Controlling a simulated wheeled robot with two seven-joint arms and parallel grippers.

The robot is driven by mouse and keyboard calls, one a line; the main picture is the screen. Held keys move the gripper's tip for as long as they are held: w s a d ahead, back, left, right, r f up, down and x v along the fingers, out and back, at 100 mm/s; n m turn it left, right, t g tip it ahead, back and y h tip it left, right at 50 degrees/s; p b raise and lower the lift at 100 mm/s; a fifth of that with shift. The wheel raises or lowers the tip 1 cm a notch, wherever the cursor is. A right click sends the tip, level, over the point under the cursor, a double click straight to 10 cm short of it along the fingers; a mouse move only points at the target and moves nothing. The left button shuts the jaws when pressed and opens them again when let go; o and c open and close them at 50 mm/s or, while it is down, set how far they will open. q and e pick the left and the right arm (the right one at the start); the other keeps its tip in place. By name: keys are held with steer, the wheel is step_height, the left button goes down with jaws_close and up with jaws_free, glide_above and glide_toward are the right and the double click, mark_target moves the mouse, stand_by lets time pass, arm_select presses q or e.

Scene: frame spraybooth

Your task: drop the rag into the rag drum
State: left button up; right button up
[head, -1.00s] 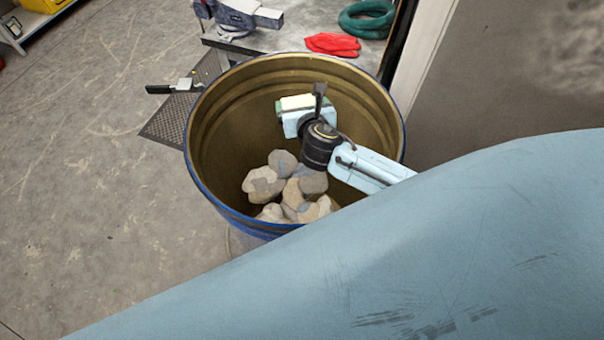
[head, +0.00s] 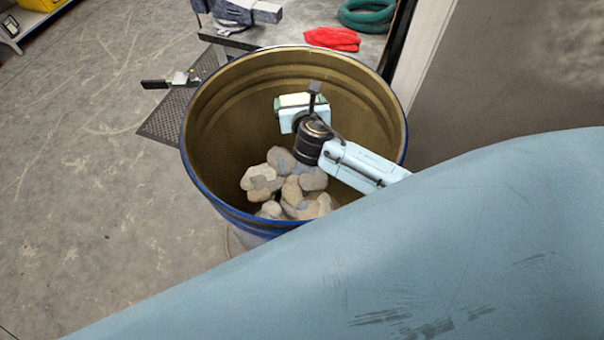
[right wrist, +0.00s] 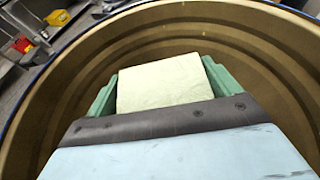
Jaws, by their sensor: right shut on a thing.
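The rag drum (head: 215,120) is a large round drum with a blue rim and a tan inside, and it stands open in the middle of the head view. My right gripper (head: 292,100) is over its opening, at or inside the rim. Its green fingers are shut on the pale cream rag (right wrist: 163,84), which shows as a flat block between them in the right wrist view. The drum's curved inner wall (right wrist: 268,60) surrounds the gripper there. My left gripper is not in view.
Several crumpled beige and grey lumps (head: 285,185) lie at the drum's bottom. Behind the drum a grey bench holds red gloves (head: 332,39), a vise (head: 245,11) and a green hose coil (head: 367,15). A dark wall is close on the right. Open floor (head: 85,160) lies left.

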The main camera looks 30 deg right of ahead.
steer(key=shift+f+b, duration=0.5)
steer(key=shift+f, duration=0.2)
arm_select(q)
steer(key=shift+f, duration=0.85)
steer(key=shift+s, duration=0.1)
arm_select(e)
steer(key=o, duration=0.7)
steer(key=shift+s, duration=0.1)
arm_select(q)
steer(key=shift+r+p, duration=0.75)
arm_select(e)
steer(key=v, duration=1.3)
steer(key=shift+s+r, duration=0.1)
steer(key=shift+r, duration=0.05)
steer(key=shift+a, duration=0.1)
